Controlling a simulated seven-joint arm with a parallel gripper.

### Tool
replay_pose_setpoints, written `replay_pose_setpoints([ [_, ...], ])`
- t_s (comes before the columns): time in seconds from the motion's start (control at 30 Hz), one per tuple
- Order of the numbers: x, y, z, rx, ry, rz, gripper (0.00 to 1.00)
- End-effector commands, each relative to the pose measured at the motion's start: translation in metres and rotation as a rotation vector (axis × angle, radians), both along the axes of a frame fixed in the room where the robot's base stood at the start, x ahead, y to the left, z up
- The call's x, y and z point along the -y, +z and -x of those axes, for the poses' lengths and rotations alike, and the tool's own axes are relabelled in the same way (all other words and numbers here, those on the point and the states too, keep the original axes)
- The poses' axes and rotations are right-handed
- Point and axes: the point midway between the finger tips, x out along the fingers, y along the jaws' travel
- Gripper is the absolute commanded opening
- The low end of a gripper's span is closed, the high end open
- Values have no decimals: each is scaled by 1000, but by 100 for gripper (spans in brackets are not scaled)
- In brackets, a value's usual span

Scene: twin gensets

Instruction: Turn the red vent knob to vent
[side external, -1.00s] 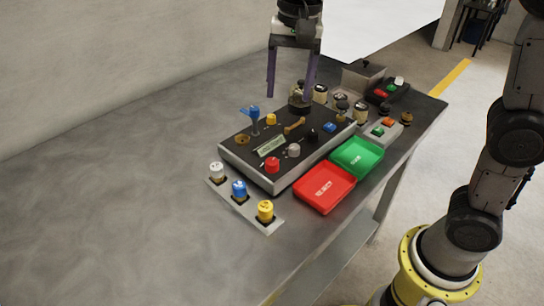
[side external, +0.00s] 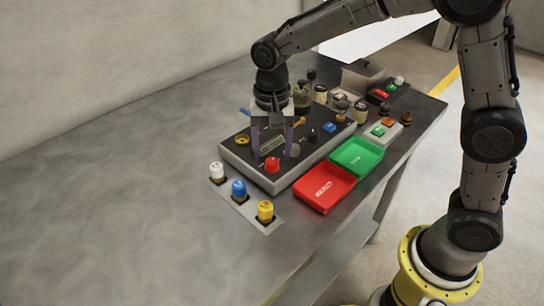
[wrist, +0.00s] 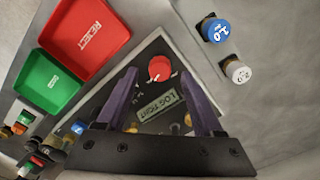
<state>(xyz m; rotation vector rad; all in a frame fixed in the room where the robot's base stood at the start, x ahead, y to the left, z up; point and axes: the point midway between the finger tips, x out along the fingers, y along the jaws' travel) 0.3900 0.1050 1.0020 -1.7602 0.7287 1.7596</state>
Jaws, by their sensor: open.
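The red knob (side external: 272,164) stands on the front part of the grey panel box (side external: 238,158), near its front edge. In the wrist view the red knob (wrist: 160,68) shows between and just beyond the fingertips, with small white marks beside its base. My gripper (side external: 271,156) points down over the panel, fingers spread and empty. In the wrist view my gripper (wrist: 157,74) has a purple finger on each side of the knob's line. I cannot tell the height gap to the knob. The knob's setting is not legible.
A small display (wrist: 159,107) lies behind the knob. A red tray (side external: 325,188) and green tray (side external: 358,157) sit right of the panel. White (side external: 217,170), blue (side external: 239,188) and yellow (side external: 265,209) capped pieces stand in front. The table's left side is clear.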

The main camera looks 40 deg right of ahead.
Motion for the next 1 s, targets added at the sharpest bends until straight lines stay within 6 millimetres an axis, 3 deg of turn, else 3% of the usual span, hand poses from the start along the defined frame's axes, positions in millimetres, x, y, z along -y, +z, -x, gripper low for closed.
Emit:
replay_pose_setpoints([
  [0.2, 0, -20, 0, -2, 0, 1, 69],
  [0.53, 0, -23, 0, 0, 0, 0, 69],
  [0.9, 0, -23, 0, 0, 0, 0, 4],
  [1.0, 0, -23, 0, 0, 0, 0, 0],
])
